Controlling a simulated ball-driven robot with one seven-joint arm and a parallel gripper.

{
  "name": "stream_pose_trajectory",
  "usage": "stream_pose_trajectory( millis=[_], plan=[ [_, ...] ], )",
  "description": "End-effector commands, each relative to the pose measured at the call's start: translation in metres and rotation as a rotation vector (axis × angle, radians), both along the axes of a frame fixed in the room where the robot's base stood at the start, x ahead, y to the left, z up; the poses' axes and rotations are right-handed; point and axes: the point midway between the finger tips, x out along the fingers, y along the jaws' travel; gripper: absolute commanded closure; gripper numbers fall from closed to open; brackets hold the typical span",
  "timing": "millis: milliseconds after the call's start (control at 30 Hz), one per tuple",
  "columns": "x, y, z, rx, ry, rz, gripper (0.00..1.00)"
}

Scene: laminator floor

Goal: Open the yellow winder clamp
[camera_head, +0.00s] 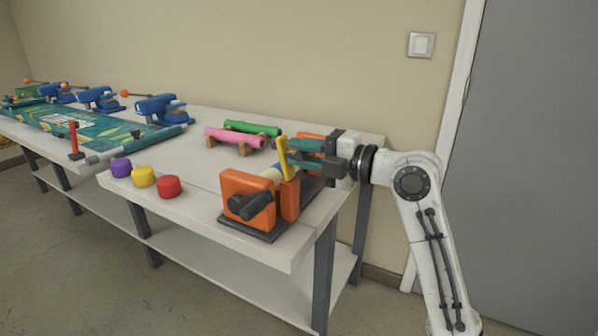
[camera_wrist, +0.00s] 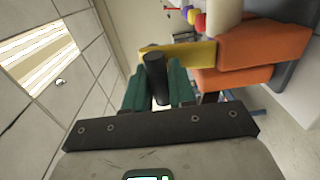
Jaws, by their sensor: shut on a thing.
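The yellow winder clamp (camera_head: 283,158) stands up on the orange winder at the right end of the table, leaning slightly. In the wrist view the yellow clamp arm (camera_wrist: 192,53) runs from the orange block toward a dark round handle (camera_wrist: 156,68) at its end. My gripper (camera_head: 296,156) reaches in from the right. Its green fingers (camera_wrist: 158,90) lie on both sides of the dark handle and are shut on it. In the head view the fingers hide the handle.
The orange winder block (camera_head: 248,190) with a black crank sits near the table's front edge. Purple, yellow and red buttons (camera_head: 168,187) lie to its left. Pink and green rolls (camera_head: 234,138) lie behind. A grey door (camera_head: 540,150) stands at right.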

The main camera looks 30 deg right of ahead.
Motion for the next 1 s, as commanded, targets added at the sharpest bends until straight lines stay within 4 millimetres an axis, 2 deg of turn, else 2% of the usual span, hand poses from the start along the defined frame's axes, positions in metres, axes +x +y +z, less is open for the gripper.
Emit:
stream_pose_trajectory(
  millis=[33, 800, 833, 1000],
  plan=[
    [-0.0008, -0.0005, -0.0064, 0.008, -0.012, 0.0, 1.0],
    [-0.0036, -0.0022, -0.0039, 0.042, -0.059, 0.001, 1.0],
    [-0.0036, -0.0022, -0.004, 0.042, -0.059, 0.001, 0.74],
    [-0.0035, -0.0022, -0.0035, 0.043, -0.059, 0.001, 0.57]
  ],
)
